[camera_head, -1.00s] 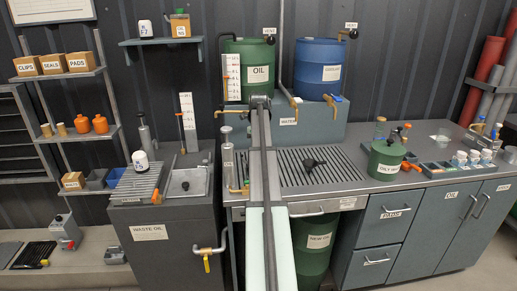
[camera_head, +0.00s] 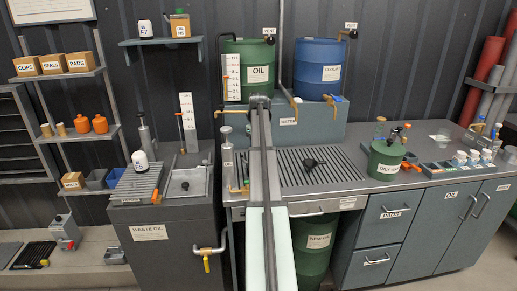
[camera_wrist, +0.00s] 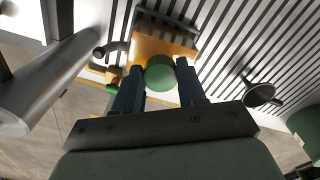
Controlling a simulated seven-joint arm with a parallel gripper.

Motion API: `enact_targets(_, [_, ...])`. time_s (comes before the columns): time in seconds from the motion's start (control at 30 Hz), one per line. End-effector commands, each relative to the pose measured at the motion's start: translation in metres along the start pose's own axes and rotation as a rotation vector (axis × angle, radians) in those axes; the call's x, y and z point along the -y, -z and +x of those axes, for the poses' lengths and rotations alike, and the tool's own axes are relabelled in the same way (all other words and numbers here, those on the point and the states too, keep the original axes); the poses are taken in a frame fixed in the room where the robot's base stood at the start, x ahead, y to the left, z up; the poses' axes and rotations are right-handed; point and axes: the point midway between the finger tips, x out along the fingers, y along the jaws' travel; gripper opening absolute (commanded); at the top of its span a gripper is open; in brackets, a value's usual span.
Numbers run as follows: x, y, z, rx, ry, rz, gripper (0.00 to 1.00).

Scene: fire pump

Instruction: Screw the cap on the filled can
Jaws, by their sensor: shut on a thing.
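In the wrist view, a green round cap (camera_wrist: 159,76) sits between the two dark fingers of my gripper (camera_wrist: 160,66), which is shut on it. An orange-yellow can (camera_wrist: 179,49) with a dark handle is directly behind the cap, on or over the slatted grate. Whether the cap touches the can's neck or is threaded on it cannot be told. In the head view my arm hides the gripper and the cap; a small orange patch (camera_head: 247,187) beside the arm may be part of the can.
A black funnel (camera_head: 312,164) lies on the slatted grate (camera_head: 340,163) to the right; it also shows in the wrist view (camera_wrist: 262,93). A grey cylinder (camera_wrist: 45,85) is close on the left in the wrist view. Green (camera_head: 247,71) and blue (camera_head: 318,68) drums stand behind.

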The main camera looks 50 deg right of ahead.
Motion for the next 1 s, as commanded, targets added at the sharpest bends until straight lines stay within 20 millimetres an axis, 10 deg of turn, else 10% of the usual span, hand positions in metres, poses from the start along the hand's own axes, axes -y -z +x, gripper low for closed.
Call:
enact_targets(0.17, [0.0000, 0.0000, -0.0001, 0.000, 0.000, 0.003, 0.13])
enact_targets(0.2, [0.0000, 0.0000, -0.0001, 0.000, 0.000, 0.002, 0.43])
enact_targets(0.47, [0.0000, 0.0000, -0.0001, 0.000, 0.000, 0.001, 0.68])
enact_targets(1.0, [0.0000, 0.0000, 0.0000, 0.000, 0.000, 0.001, 0.91])
